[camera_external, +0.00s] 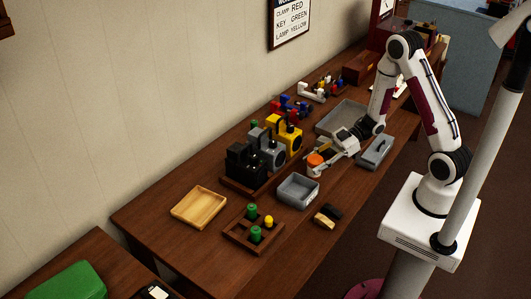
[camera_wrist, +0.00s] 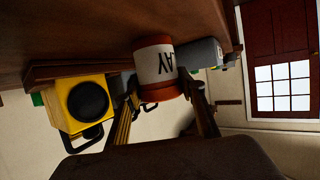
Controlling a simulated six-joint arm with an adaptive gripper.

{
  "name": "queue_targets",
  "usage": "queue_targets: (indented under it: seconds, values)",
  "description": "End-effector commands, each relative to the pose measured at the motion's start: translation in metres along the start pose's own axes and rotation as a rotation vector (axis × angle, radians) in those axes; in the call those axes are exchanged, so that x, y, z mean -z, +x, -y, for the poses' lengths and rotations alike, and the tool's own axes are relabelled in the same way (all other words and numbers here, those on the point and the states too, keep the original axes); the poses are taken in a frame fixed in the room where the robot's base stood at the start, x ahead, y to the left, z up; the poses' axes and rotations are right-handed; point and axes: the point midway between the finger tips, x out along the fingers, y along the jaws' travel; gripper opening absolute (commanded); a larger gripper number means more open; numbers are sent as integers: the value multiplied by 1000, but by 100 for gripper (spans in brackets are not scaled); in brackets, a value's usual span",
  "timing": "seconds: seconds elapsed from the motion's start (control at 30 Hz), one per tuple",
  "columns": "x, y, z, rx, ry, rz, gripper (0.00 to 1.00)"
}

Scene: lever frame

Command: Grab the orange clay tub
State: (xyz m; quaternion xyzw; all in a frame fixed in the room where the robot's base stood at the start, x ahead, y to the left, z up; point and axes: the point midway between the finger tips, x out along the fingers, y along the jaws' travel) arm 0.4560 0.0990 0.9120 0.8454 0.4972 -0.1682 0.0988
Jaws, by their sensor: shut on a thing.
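The orange clay tub (camera_external: 315,159) is between the fingers of my gripper (camera_external: 319,163), near the middle of the table, right of the yellow lamp-like block. In the wrist view the tub (camera_wrist: 156,66) shows an orange lid and base and a white label with part of the word "CLAY", turned over in the picture. My gripper (camera_wrist: 165,97) is shut on the tub, one finger on each side. I cannot tell whether the tub touches the table.
Yellow, grey and black boxy devices (camera_external: 286,135) stand in a row left of the tub. A grey open bin (camera_external: 298,190) is in front and a larger grey tray (camera_external: 342,117) behind. A grey toolbox (camera_external: 376,152) stands to the right.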

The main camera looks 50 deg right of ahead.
Motion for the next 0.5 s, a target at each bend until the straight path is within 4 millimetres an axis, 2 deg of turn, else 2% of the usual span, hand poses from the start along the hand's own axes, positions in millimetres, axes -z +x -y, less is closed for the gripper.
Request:
queue_targets:
  seconds: [0.27,0.5]
  values:
    - [6,-2,0,-1,-2,-1,10]
    - [20,-8,0,-1,-4,-1,10]
